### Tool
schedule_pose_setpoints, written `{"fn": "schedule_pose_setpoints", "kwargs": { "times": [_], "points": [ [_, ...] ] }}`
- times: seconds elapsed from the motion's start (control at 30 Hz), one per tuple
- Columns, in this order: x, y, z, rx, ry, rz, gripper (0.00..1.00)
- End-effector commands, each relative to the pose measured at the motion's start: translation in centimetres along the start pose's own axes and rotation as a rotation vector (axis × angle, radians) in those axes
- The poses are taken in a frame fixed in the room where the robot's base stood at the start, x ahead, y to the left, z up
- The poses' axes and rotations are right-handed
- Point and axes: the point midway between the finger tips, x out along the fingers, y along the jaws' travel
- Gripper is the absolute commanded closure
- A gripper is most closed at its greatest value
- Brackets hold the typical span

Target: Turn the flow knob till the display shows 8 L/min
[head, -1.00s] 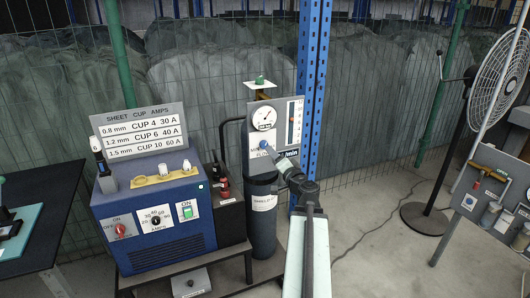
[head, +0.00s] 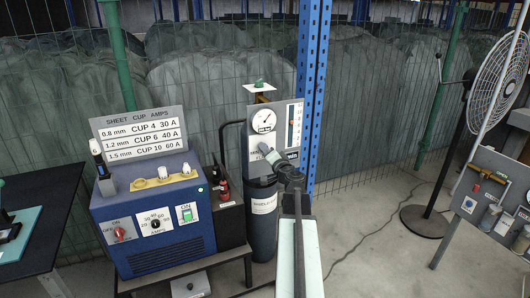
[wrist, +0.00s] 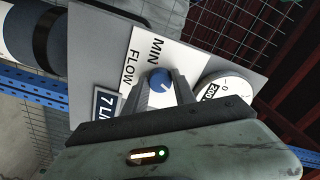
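The blue flow knob (wrist: 160,81) sits on the white FLOW/MIN label of the grey panel (wrist: 95,60) in the wrist view. My gripper (wrist: 162,90) has one finger on each side of the knob, very near it; I cannot tell whether both fingers press on it.
A round gauge (head: 264,121) is above the knob, and a flow scale (head: 294,122) is at the panel's right. A dark cylinder (head: 263,225) stands below. A blue welding box (head: 150,215) is at left, a blue post (head: 313,90) behind, and a fan (head: 497,75) at right.

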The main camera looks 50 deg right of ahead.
Motion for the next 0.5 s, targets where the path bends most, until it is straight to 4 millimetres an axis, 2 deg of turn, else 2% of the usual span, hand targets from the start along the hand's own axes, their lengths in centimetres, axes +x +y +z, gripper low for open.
{"fn": "schedule_pose_setpoints", "kwargs": {
  "times": [0.13,0.3,0.5],
  "points": [
    [0.0,-0.02,0.04,0.017,-0.001,0.0,1.0],
    [0.0,-0.06,0.07,0.128,-0.001,0.0,1.0],
    [0.01,-0.07,0.1,0.141,-0.002,0.0,1.0]
  ]
}}
